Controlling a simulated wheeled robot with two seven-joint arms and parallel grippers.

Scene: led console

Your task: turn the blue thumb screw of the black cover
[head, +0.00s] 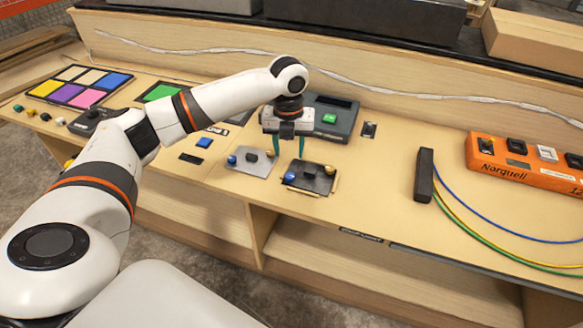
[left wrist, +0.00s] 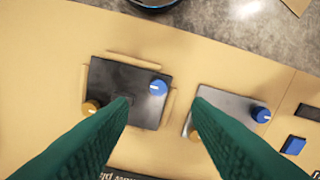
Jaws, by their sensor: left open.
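The black cover (head: 313,180) lies on the desk, with a blue thumb screw (head: 289,178) at its left and a gold screw (head: 330,170) at its right. In the left wrist view the black cover (left wrist: 125,76) shows its blue thumb screw (left wrist: 157,87) between and beyond my open fingertips, and its gold screw (left wrist: 92,107) beside one finger. My left gripper (head: 288,150) is open and empty, its green fingers pointing down above the covers. The blue thumb screw has a white mark on top. My right gripper is not in view.
A grey cover (head: 250,163) with its own blue and gold screws lies just left of the black one. A dark grey box with a green button (head: 329,118) stands behind. A black block with cables (head: 424,176) and an orange strip (head: 520,165) are at the right.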

